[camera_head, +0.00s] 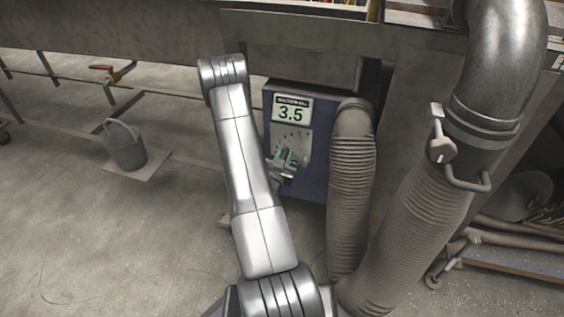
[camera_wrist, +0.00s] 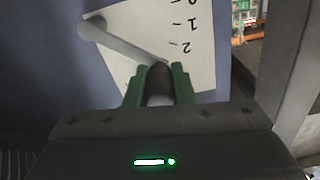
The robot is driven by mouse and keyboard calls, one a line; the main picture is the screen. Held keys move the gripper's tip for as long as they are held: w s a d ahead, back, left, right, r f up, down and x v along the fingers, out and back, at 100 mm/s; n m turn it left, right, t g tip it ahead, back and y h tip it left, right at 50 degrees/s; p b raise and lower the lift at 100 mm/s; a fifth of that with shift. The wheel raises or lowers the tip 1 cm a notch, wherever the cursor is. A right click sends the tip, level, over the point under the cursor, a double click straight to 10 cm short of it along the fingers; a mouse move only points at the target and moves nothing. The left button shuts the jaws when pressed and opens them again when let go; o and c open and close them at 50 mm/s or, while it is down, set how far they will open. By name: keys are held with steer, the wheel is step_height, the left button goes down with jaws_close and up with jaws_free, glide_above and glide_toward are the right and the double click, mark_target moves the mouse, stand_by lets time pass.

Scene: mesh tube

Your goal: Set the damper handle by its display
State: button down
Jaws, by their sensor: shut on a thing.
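The damper unit is a blue box (camera_head: 315,180) in the head view, with a display (camera_head: 291,111) that reads 3.5. Below the display is a pale dial plate (camera_head: 293,147); it also shows in the wrist view (camera_wrist: 200,70) with marks 0, 1 and 2. The damper handle (camera_wrist: 130,45) is a grey lever running from a round pivot at upper left to a dark grip (camera_wrist: 160,84) near the mark 2. My gripper (camera_wrist: 160,88) has green fingers on either side of that grip and is shut on it. In the head view my gripper (camera_head: 284,160) is small and partly hidden by my arm.
Ribbed hoses (camera_head: 352,190) stand right of the box, and a large metal pipe (camera_head: 500,65) with a clamp is farther right. A metal bucket (camera_head: 125,146) stands on the floor at left. A bench edge (camera_head: 300,30) runs above the box. The floor at lower left is clear.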

steer(key=c, duration=1.2)
jaws_free()
steer(key=shift+c, duration=0.2)
steer(key=p+v, duration=0.2)
steer(key=v, duration=1.1)
steer(key=shift+s, duration=0.35)
steer(key=shift+a, duration=0.1)
stand_by(0.4)
